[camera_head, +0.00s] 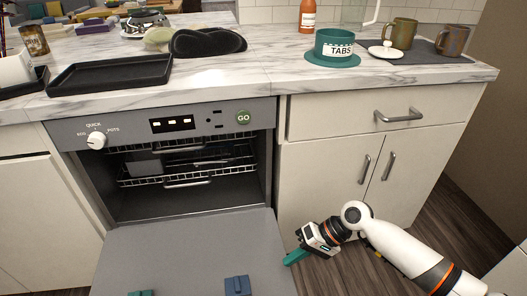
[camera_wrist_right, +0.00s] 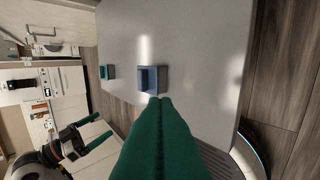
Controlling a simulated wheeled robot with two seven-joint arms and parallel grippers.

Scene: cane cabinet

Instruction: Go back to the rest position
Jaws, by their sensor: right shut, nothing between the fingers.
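My right gripper (camera_head: 297,256) is low at the right side of the lowered dishwasher door (camera_head: 190,250), its green fingers shut together and empty. In the right wrist view the shut fingers (camera_wrist_right: 160,102) point at the grey door, and their tips overlap the lower edge of a blue block in the picture; I cannot tell whether they touch it. My left gripper (camera_wrist_right: 88,138) shows only in the right wrist view, at the lower left, with its two green fingers apart and nothing seen between them.
A blue block (camera_head: 237,286) and a teal block (camera_head: 141,293) are on the door. The dishwasher rack (camera_head: 185,179) is inside. The counter above holds a black tray (camera_head: 110,75), a green TABS cup (camera_head: 334,50) and mugs (camera_head: 452,41). A closed cabinet (camera_head: 330,170) stands right.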

